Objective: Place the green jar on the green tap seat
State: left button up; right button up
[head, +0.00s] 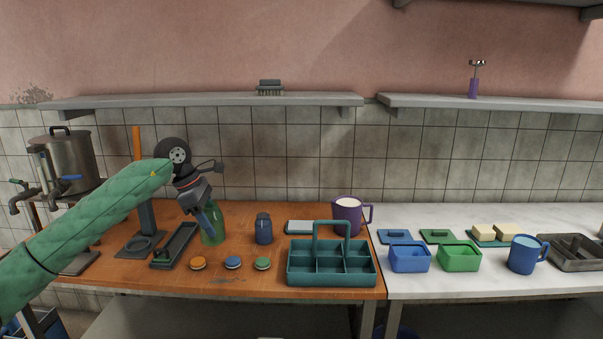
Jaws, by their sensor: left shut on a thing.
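The green jar (216,229) is at the left part of the wooden table, beside a long dark tray. My left gripper (208,222) comes down on it from above and is shut on its upper part, hiding some of it. I cannot tell whether the jar's base touches the table. The steel urn (72,162) stands at the far left with a green-handled tap (17,182) and a blue-handled tap (70,178). A dark plate (80,263) lies below the taps. My arm hides much there, and I cannot make out the green seat. My right gripper is not in view.
A press stand with an orange handle (137,145) and the long dark tray (178,243) stand between jar and urn. A dark blue jar (264,230), several lids (233,262) and a teal divided caddy (331,277) are to the right. A shelf (200,100) runs above.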

pick_arm(q)
jog(key=m+g, duration=0.1)
jog(key=m, duration=0.1)
jog(key=shift+d+m, duration=0.15)
jog(key=shift+m, duration=0.25)
jog(key=shift+s+d+f+m+g, duration=0.2)
jog(key=shift+m+g, duration=0.2)
jog(key=shift+m, duration=0.4)
jog(key=s+d+f+m+g+y, duration=0.1)
jog(key=s+f+m+y, duration=0.1)
jog(key=s+f+m, duration=0.5)
jog(key=s+d+f+m+g+y, duration=0.1)
jog(key=s+f+m, duration=0.6)
jog(key=f, duration=1.2)
jog(key=s+g+y, duration=0.1)
jog(key=s, duration=0.3)
jog(key=shift+s+f+p, duration=0.3)
jog(key=shift+s+p, duration=0.1)
jog(key=shift+w, duration=0.1)
